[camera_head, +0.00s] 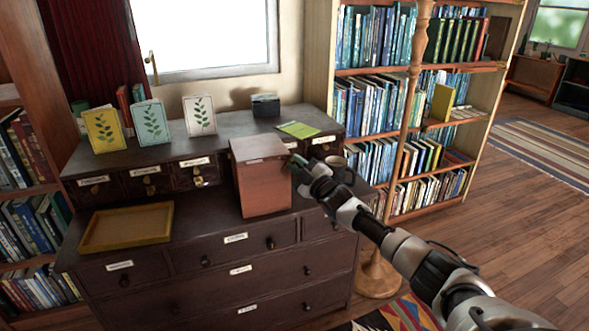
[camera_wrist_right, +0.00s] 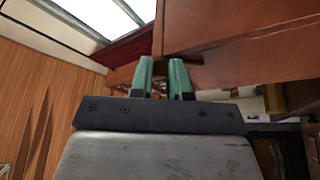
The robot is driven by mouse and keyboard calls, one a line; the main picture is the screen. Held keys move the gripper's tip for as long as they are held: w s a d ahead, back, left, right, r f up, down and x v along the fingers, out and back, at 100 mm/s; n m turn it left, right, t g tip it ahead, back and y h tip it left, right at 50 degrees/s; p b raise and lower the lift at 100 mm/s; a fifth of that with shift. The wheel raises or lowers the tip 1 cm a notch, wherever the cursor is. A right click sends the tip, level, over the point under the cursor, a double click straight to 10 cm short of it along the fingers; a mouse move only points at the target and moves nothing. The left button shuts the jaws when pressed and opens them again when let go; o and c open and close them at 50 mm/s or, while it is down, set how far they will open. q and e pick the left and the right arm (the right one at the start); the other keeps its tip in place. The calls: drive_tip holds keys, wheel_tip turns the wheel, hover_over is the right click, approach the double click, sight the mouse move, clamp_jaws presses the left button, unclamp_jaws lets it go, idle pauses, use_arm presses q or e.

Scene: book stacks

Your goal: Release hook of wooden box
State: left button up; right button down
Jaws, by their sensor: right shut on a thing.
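The reddish-brown wooden box (camera_head: 262,180) stands upright on the dark dresser, with its lid down. It also shows close up in the wrist view (camera_wrist_right: 235,45). My right gripper (camera_head: 298,164) is at the box's right side, near the top. In the wrist view its two green fingertips (camera_wrist_right: 163,68) are close together just under an edge of the box. They are shut on the hook, a small part mostly hidden between and behind the fingertips. My left gripper is not in view.
The dark dresser (camera_head: 225,228) has small labelled drawers behind the box. A yellow tray (camera_head: 127,227) lies left of the box. Several leaf-print cards, a dark small box (camera_head: 266,106) and a green booklet (camera_head: 298,130) are on top. A wooden pole (camera_head: 403,140) stands behind my right arm.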

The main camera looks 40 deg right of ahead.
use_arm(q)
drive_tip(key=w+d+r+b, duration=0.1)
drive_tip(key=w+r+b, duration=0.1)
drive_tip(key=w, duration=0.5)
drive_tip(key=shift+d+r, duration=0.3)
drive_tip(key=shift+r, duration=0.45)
use_arm(e)
drive_tip(key=shift+s+d+f+m+t+h, duration=0.15)
drive_tip(key=shift+f+m+t+h, duration=0.4)
drive_tip(key=shift+m, duration=0.95)
drive_tip(key=shift+w+d+f+m+g+h, duration=0.1)
drive_tip(key=shift+f+m+h, duration=0.15)
drive_tip(key=shift+m+h, duration=0.95)
drive_tip(key=shift+s+d+f+m+t+h, duration=0.15)
drive_tip(key=shift+f+m+t+h, duration=0.2)
drive_tip(key=shift+m, duration=1.45)
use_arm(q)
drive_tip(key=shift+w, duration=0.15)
use_arm(e)
drive_tip(key=c, duration=1.1)
unclamp_jaws()
